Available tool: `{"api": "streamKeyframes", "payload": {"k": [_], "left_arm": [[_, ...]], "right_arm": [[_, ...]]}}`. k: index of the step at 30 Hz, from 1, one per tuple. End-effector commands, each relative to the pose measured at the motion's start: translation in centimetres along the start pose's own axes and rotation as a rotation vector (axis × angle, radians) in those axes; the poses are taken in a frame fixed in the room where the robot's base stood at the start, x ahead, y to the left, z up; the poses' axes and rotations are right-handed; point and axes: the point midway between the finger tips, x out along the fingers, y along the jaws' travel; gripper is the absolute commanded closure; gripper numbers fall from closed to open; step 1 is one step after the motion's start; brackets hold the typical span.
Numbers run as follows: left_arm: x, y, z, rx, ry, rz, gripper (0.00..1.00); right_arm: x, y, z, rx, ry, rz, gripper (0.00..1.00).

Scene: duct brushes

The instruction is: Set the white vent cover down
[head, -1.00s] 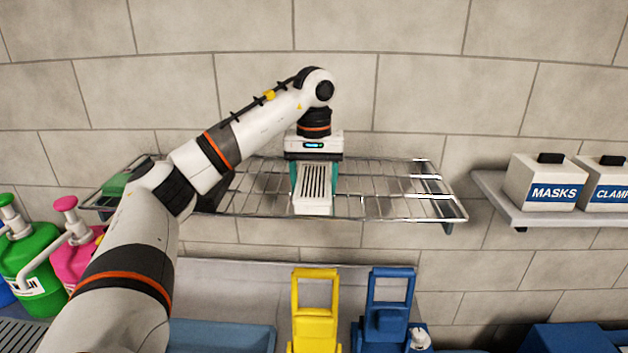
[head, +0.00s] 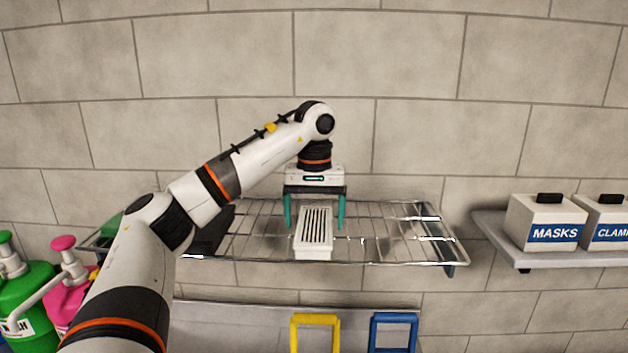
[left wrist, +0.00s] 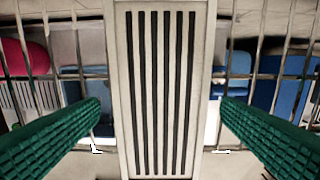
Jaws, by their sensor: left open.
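The white vent cover (head: 313,243) with dark slots lies on the wire rack (head: 385,222) on the wall. My left gripper (head: 314,224) is open above the rack, its two green fingers on either side of the cover. In the left wrist view the cover (left wrist: 165,90) fills the middle, its slots running along the picture. A clear gap shows between the cover and each green finger there. My right gripper is not in view.
A shelf (head: 520,262) with a MASKS box (head: 545,222) and another box is at the right. Green (head: 30,300) and pink (head: 70,290) pump bottles stand at the lower left. Yellow (head: 315,319) and blue (head: 393,318) frames are below. The rack's right part is free.

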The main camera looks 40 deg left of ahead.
Motion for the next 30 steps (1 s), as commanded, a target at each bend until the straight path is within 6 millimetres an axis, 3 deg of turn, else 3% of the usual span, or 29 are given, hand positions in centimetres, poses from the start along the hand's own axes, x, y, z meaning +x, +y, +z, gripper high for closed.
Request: {"api": "streamKeyframes", "payload": {"k": [18, 30], "left_arm": [[-8.6, 0.0, 0.0, -0.001, -0.003, 0.000, 0.13], [-10.0, 0.1, 0.0, -0.001, 0.000, 0.000, 0.13]], "right_arm": [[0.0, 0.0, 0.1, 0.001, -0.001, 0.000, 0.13], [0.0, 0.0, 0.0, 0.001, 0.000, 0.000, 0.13]]}}
